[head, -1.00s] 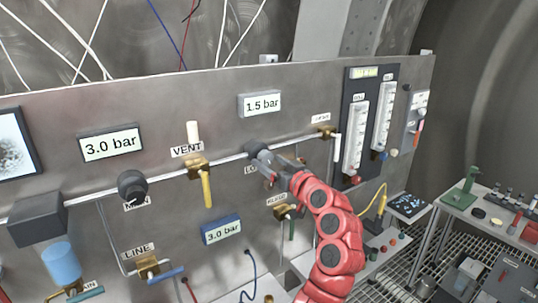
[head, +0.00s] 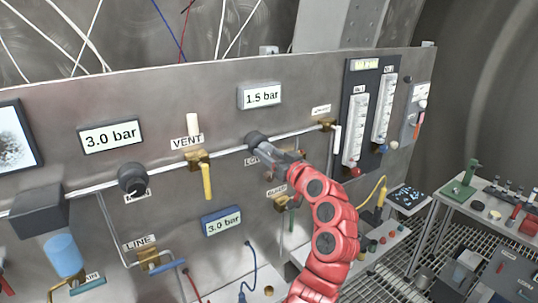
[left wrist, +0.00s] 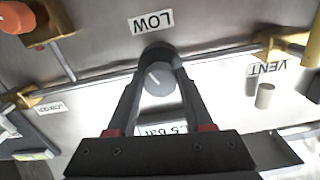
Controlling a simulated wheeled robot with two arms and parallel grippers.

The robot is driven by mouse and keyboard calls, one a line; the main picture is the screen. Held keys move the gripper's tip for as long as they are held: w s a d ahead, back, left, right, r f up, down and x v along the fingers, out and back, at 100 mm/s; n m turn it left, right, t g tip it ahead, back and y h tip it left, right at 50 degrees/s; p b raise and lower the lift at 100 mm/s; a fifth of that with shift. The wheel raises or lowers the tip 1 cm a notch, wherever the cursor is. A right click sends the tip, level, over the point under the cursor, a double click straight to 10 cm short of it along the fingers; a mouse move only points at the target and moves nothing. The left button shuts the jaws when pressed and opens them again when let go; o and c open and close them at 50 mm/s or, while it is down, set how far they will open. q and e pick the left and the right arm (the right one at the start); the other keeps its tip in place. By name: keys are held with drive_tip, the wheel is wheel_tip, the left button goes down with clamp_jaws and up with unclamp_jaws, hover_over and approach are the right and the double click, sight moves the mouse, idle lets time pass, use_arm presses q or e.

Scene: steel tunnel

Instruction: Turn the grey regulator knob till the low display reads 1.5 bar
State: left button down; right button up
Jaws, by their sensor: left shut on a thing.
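The grey regulator knob (head: 256,139) sits on the pipe below the upper display. In the left wrist view the knob (left wrist: 158,78) lies between my fingers, beside the upside-down LOW label (left wrist: 151,22). My left gripper (head: 266,149) is shut on it, one finger on each side. The low display (head: 262,96) above the knob reads 1.5 bar. In the left wrist view this display (left wrist: 163,128) is mostly hidden behind my gripper. My right gripper is not in view.
Another dark knob (head: 132,179) sits on the pipe to the left, under a display (head: 111,137) reading 3.0 bar. A blue-framed display (head: 221,222) also reads 3.0 bar. The VENT valve (head: 199,160) with its yellow handle stands just left of my gripper.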

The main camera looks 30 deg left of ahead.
use_arm(q)
drive_tip(key=shift+f+m+b, duration=0.15)
drive_tip(key=shift+m+b, duration=0.15)
drive_tip(key=shift+b, duration=0.2)
drive_tip(key=shift+c, duration=1.4)
unclamp_jaws()
drive_tip(key=shift+d, duration=0.1)
drive_tip(key=shift+s+d, duration=0.15)
drive_tip(key=shift+d, duration=0.2)
drive_tip(key=b+v, duration=0.6)
drive_tip(key=v, duration=1)
drive_tip(key=shift+s+d, duration=0.15)
drive_tip(key=shift+d, duration=0.1)
